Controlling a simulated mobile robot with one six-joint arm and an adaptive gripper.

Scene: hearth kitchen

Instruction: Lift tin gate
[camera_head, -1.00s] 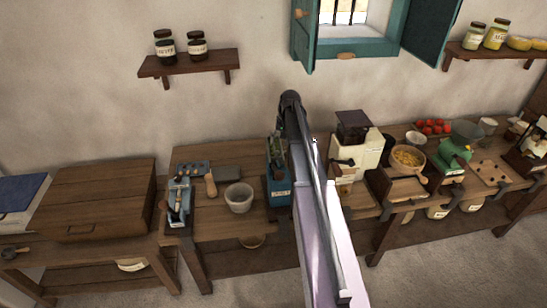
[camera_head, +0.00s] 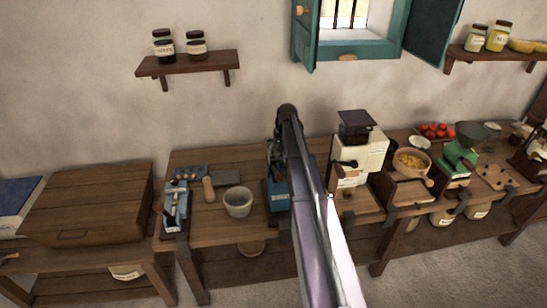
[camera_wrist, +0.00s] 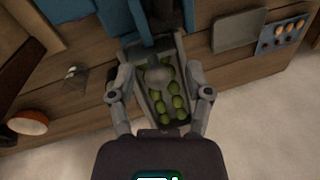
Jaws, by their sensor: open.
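The blue appliance (camera_head: 278,193) stands on the wooden counter, partly hidden behind my arm. In the wrist view its blue body (camera_wrist: 150,16) is at the top, with a dark upright post in front. A narrow metal trough (camera_wrist: 152,105) runs down from it and holds several green olive-like fruits (camera_wrist: 177,101). A rounded grey piece (camera_wrist: 158,75) sits at the trough's upper end; I cannot tell whether it is the tin gate. My gripper (camera_wrist: 160,76) is open, one finger on each side of the trough, with nothing held. Its fingertips are not visible in the head view.
A pale bowl (camera_head: 238,202), a blue device (camera_head: 175,207) and a grey slab (camera_head: 226,179) stand left of the appliance. A cream grinder (camera_head: 360,160) stands close on its right. A wooden box (camera_head: 88,205) is at far left.

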